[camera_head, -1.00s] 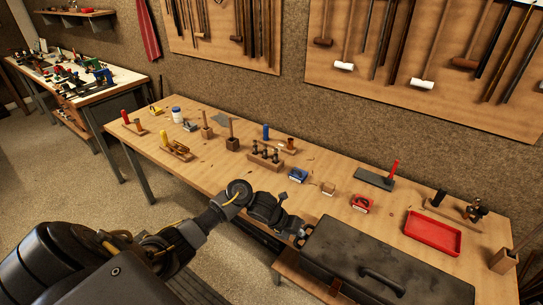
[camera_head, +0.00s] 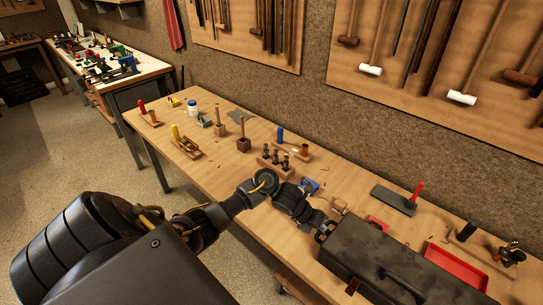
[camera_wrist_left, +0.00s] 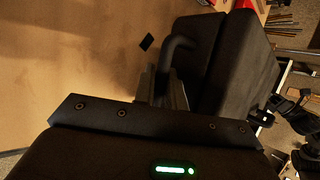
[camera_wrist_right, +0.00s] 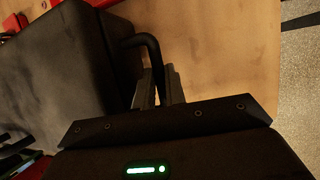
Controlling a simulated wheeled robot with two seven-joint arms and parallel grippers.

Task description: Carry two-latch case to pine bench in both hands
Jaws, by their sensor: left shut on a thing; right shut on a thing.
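The two-latch case (camera_head: 362,252) is a long dark box at the lower right of the head view, with a black handle on its lid and a brownish latch on its front. It overlaps the front of the pine bench (camera_head: 257,215) in the picture; I cannot tell if it touches the top. My left gripper (camera_head: 323,233) is at the case's left end. In the left wrist view its fingers (camera_wrist_left: 165,88) are shut on a bent black end handle. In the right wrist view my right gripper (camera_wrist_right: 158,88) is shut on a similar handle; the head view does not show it.
A red tray (camera_head: 458,262) and a red item (camera_head: 377,223) sit right behind the case, partly hidden. A dark plate with a red handle (camera_head: 395,199) lies farther back. Several small tools and blocks cover the bench's left. Another workbench (camera_head: 110,68) stands far left.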

